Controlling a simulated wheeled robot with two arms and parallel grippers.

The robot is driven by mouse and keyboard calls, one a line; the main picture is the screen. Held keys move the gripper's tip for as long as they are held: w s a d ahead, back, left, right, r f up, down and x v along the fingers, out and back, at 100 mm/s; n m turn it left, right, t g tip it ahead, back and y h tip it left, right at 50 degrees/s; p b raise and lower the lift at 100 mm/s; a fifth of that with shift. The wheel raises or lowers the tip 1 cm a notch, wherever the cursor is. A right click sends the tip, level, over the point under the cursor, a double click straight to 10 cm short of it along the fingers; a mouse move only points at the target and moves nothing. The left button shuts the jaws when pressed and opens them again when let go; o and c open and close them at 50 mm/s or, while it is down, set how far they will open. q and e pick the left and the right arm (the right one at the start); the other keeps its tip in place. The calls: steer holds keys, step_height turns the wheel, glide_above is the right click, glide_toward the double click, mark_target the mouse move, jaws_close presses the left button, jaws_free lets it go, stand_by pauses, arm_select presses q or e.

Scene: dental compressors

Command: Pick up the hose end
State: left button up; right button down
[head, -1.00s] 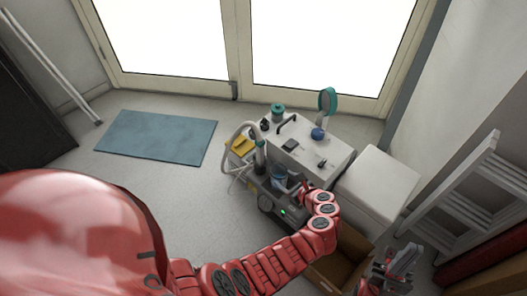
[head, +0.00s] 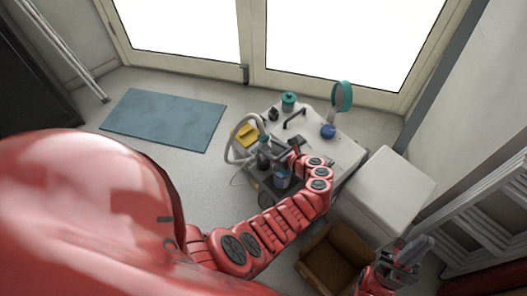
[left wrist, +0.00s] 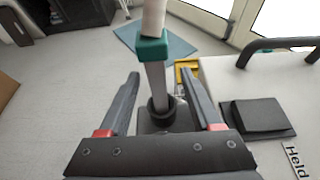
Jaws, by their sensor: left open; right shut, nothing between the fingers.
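The hose (head: 229,152) is pale and loops beside the grey compressor unit in the head view. In the left wrist view its end has a teal collar (left wrist: 152,49) above a grey tube (left wrist: 156,84), which stands upright in a black ring holder (left wrist: 160,108). My left gripper (left wrist: 160,75) is open, its fingers to the left and right of the grey tube, with gaps on both sides. In the head view my left gripper (head: 292,148) is small and partly hidden by my arm. My right gripper (head: 415,252) is shut and empty, away at the lower right.
A white cabinet top (head: 340,152) has a black handle (left wrist: 280,44) and a dark pad (left wrist: 258,115). A yellow item (head: 246,134) lies behind the hose end. A white box (head: 388,190), an open cardboard box (head: 333,262) and a ladder (head: 480,215) stand at right. Floor near the blue mat (head: 163,119) is clear.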

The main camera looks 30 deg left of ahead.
arm_select(q)
steer(key=b+x, duration=0.1)
steer(key=x, duration=0.5)
steer(key=shift+s+a, duration=0.15)
steer(key=shift+a, duration=0.15)
steer(key=shift+r, duration=0.2)
jaws_close()
